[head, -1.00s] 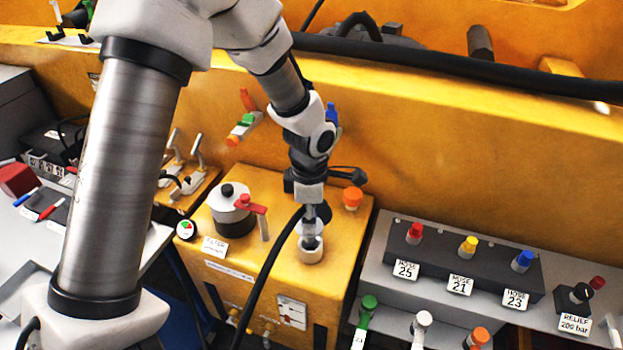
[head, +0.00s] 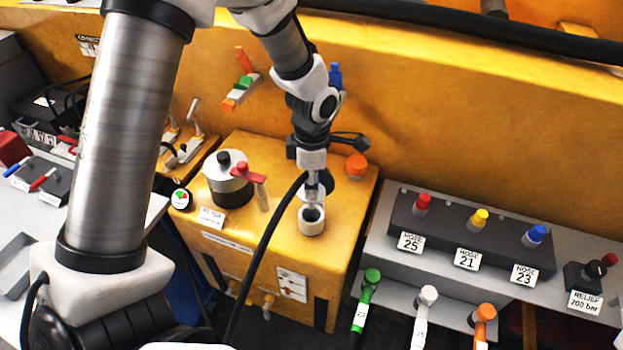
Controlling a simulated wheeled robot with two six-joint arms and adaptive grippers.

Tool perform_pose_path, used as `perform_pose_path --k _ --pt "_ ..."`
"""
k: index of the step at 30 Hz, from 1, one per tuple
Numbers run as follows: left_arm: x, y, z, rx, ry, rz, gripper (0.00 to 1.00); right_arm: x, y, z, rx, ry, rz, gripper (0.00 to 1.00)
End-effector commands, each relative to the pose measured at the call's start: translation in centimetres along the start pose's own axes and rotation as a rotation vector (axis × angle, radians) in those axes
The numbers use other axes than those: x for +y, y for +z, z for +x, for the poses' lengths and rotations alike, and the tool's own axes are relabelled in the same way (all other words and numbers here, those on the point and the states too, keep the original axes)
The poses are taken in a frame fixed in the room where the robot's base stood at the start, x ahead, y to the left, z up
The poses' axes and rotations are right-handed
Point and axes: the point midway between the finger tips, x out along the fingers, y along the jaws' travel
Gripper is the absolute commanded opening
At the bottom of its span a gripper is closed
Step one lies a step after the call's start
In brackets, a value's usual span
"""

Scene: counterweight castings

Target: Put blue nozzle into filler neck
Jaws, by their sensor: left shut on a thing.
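My left gripper (head: 314,172) points down over the yellow tank box and is shut on a nozzle. Little of the nozzle (head: 326,181) shows beyond the fingers: a dark blue patch and a pale lower part. A black hose (head: 266,240) curves from it down to the lower left. The filler neck (head: 311,227) is a short pale ring on the box top with a dark opening. The nozzle is right above or at the back of this opening; I cannot tell whether its tip is inside. My right gripper is not in view.
A filter pot (head: 228,186) with a red lever (head: 248,173) stands left of the neck. An orange cap (head: 356,166) is behind it on the right. A hose rack (head: 465,245) with red, yellow and blue fittings stands farther right. The yellow wall rises behind.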

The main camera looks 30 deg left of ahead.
Motion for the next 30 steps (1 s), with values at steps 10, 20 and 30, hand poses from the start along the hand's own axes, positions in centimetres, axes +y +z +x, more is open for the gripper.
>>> perform_pose_path --k 10,20,30 --pt "0.0 0.0 2.2 0.0 0.0 0.0 0.0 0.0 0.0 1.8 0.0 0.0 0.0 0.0" --pt "0.0 0.0 2.1 0.0 0.0 0.0 0.0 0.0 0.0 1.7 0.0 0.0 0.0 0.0" --pt "0.1 0.0 2.1 0.0 0.001 0.001 0.0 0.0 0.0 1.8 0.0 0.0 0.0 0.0"
